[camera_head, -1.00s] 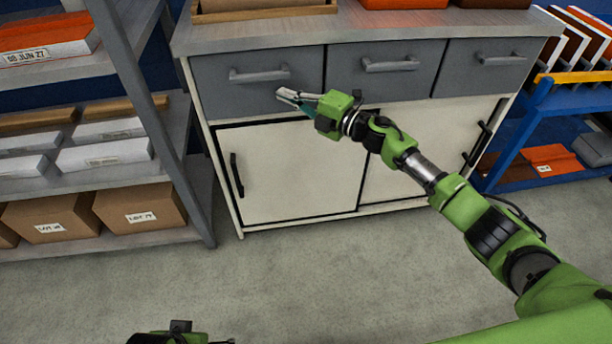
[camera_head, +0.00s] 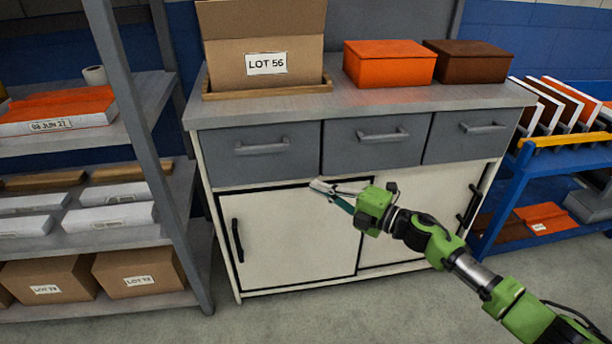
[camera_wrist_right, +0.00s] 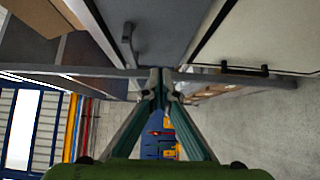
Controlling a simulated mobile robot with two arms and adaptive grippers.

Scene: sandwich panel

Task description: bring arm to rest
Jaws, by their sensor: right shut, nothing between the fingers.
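My right arm comes in from the lower right in the head view. Its gripper (camera_head: 322,187) is in front of the white left sliding door (camera_head: 290,240) of the cabinet, below the grey drawers, and looks apart from them. The fingers are shut and empty. In the right wrist view the two fingertips (camera_wrist_right: 166,80) meet, with nothing between them. My left gripper does not show in the views of now.
The cabinet top (camera_head: 365,97) bears a cardboard box (camera_head: 262,40), an orange box (camera_head: 390,64) and a brown box (camera_head: 468,61). A grey shelf unit (camera_head: 150,120) stands left, a blue rack (camera_head: 505,205) right. The floor (camera_head: 350,310) in front is clear.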

